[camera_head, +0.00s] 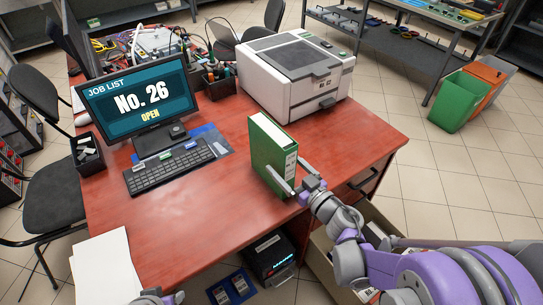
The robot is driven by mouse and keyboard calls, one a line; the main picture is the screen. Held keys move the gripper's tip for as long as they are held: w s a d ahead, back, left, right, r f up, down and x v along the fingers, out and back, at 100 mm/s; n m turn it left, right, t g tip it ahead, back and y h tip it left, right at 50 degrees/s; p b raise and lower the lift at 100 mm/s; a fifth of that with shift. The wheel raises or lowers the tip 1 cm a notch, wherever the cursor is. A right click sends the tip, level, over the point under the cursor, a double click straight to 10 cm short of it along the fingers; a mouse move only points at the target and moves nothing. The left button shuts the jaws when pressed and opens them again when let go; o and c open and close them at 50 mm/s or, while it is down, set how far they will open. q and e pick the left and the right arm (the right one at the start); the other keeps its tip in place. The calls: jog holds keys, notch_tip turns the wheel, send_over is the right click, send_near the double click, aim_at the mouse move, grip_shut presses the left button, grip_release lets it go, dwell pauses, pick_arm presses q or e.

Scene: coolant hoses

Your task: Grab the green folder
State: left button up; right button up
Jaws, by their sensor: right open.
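The green folder (264,148) stands upright on the red desk (215,210), in front of the printer. A white label shows on its narrow right side. My right gripper (291,173) is at the folder's lower near edge. Its jaws are open, with one finger in front of the green cover and the other to the right of the labelled side. Whether the fingers touch the folder cannot be told. Only a small part of my left arm's end (158,298) shows at the bottom edge; its fingers cannot be made out.
A white printer (295,75) stands behind the folder. A monitor (138,97), a keyboard (170,168) and a pen holder (218,82) are to the left. White papers (105,268) lie at the front left. The desk is clear left and right of the folder.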

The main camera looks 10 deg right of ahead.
jog(key=x, duration=0.5)
jog(key=shift+r, duration=0.15)
grip_shut()
